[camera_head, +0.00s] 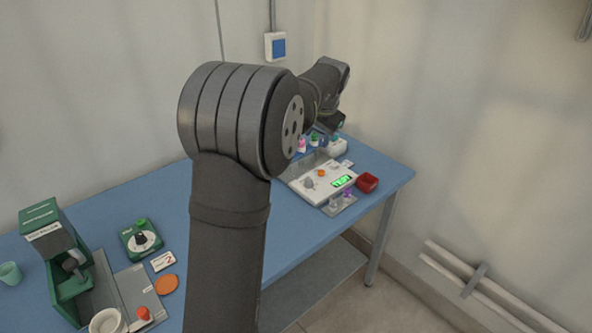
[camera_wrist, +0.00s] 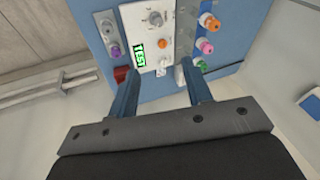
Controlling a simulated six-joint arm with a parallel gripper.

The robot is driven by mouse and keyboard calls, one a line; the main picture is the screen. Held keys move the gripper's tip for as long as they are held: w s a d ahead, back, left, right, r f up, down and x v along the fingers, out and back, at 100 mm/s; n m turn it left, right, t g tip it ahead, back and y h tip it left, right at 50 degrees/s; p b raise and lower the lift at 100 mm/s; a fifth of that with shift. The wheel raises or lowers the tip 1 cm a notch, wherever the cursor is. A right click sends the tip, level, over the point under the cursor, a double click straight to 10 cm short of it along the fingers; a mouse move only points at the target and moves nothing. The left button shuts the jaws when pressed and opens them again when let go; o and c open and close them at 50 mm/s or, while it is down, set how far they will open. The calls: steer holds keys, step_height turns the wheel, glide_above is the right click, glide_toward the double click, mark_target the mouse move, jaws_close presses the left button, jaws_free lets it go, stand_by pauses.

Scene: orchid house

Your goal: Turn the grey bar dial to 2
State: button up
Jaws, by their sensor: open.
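A grey dial (camera_head: 308,184) sits on a white panel unit (camera_head: 325,196) on the right part of the blue table. In the wrist view the same grey dial (camera_wrist: 155,18) shows near the top edge, round with a raised grip. Its numbers are too small to read, so I cannot tell its setting. My gripper (camera_wrist: 161,72) is open and empty, its two blue fingers apart over the panel's near end. The grey dial lies beyond the fingertips, not between them. In the head view my arm hides most of my gripper.
The panel has a green display (camera_head: 342,181) and an orange knob (camera_head: 320,172). A red container (camera_head: 367,182) stands beside it. Several coloured-top items stand behind the panel. A green box with a dark-knobbed dial (camera_head: 141,240) and a card marked 2 (camera_head: 163,261) are at left.

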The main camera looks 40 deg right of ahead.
step_height(320, 180, down, 4)
steer(key=d+n, duration=0.1)
steer(key=n, duration=1)
glide_toward(309, 179)
steer(key=x, duration=0.8)
steer(key=shift+w+d+f, duration=0.1)
steer(key=shift+w+f, duration=0.05)
steer(key=shift+f, duration=0.15)
steer(key=shift+c, duration=0.5)
steer(key=c, duration=0.9)
